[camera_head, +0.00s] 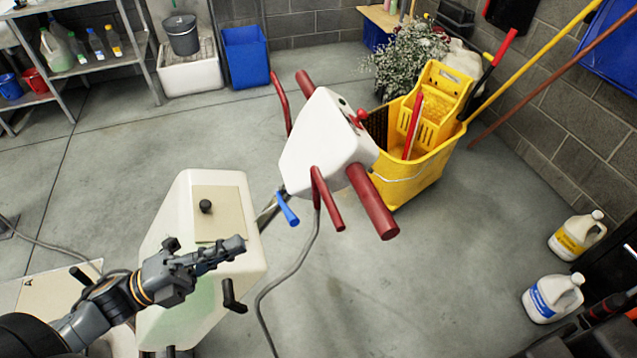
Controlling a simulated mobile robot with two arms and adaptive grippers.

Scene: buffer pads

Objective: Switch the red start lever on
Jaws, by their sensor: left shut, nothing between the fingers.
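The floor machine's white control head (322,140) stands in the middle, with a thick red handle (372,202) on each side. Thin red levers (327,200) sit beside the handles. A small red lever with a knob (360,117) is on the head's right face. I cannot tell for certain which red one is the start lever. A blue lever (288,208) hangs below the head. My left gripper (238,244) is shut and empty, over the machine's pale tank (170,225), left of and below the control head, touching no lever. My right gripper is not in view.
A yellow mop bucket (430,165) stands close behind the head's right side. White jugs (553,298) are at the lower right. A grey cable (285,275) runs down from the head to the floor. The floor at left and lower middle is mostly clear.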

